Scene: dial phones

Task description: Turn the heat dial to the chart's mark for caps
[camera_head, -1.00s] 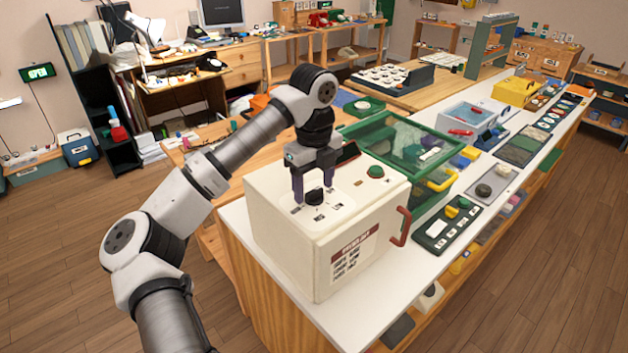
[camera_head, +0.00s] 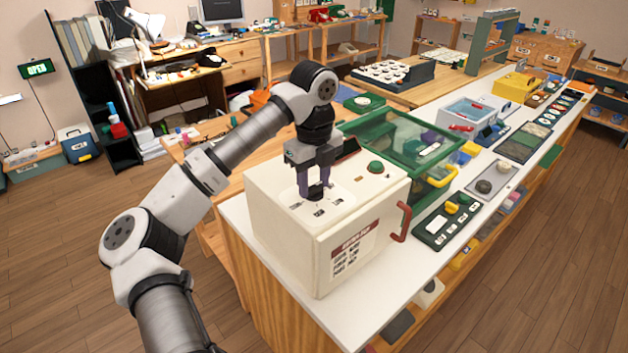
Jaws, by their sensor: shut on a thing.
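A cream box-shaped machine (camera_head: 290,250) stands at the near end of the white counter. Its top carries a black heat dial (camera_head: 316,192) with small dark marks around it. My gripper (camera_head: 314,190) points straight down over the dial, its purple fingers shut on the dial from both sides. The fingers hide most of the dial, so I cannot tell where it points. The chart (camera_head: 352,251), with a red header and several rows, is on the machine's front; its text is too small to read.
A green button (camera_head: 375,167) sits on the machine's top and a red handle (camera_head: 401,222) at its right side. A green-framed clear case (camera_head: 400,140) stands behind. A dark panel with knobs (camera_head: 445,222) lies to the right.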

